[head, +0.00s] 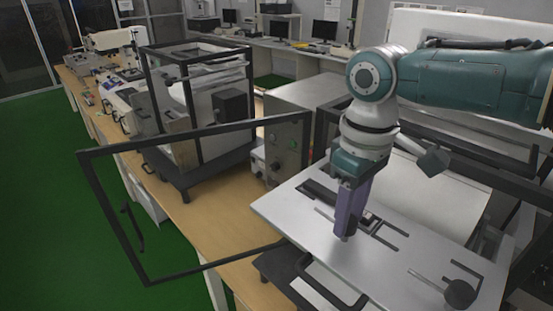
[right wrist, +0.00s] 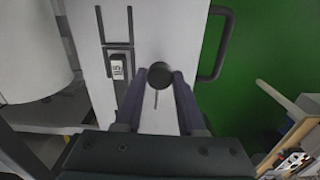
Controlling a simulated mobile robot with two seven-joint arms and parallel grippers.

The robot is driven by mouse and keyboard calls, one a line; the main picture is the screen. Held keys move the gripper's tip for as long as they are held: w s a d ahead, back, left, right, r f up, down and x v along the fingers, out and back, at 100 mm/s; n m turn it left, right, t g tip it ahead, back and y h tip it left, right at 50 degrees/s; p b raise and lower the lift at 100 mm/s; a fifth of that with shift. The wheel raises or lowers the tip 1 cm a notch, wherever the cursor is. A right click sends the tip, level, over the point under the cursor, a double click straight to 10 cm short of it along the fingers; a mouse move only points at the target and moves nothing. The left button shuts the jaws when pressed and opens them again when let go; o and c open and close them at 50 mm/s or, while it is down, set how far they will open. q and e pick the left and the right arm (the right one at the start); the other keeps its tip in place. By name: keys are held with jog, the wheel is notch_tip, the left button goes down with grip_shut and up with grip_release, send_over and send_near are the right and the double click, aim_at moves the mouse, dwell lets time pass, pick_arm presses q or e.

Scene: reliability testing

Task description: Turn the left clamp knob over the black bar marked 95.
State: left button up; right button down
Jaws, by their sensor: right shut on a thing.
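My right gripper (head: 344,238) points down at the white plate (head: 285,205) of the machine. In the right wrist view its two purple fingers (right wrist: 158,90) are shut on the sides of a round black clamp knob (right wrist: 160,74). A thin metal rod sticks out from under the knob. Beside it, a black bar carries a small white label (right wrist: 118,67) with a dark marking that is hard to read. The fingers hide this knob in the head view. A second black knob (head: 460,293) with a rod stands at the plate's right end. My left gripper is out of view.
An open black-framed door (head: 120,153) stands left of the machine. A black handle (head: 330,293) runs along the plate's front edge. A glass-sided instrument (head: 200,110) and a grey control box (head: 283,150) stand on the wooden bench (head: 225,210). Green floor lies left.

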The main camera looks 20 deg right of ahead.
jog(key=m+p, duration=0.2)
jog(key=m, duration=0.1)
jog(key=shift+r+m, duration=0.15)
jog(key=shift+m, duration=0.25)
jog(key=m+p, duration=0.2)
jog(key=m, duration=0.2)
jog(key=shift+m, duration=0.3)
jog(key=m+p, duration=0.1)
jog(key=m, duration=0.4)
jog(key=m+p, duration=0.1)
jog(key=m, duration=0.2)
jog(key=shift+m, duration=0.5)
jog(key=c, duration=0.5)
grip_release()
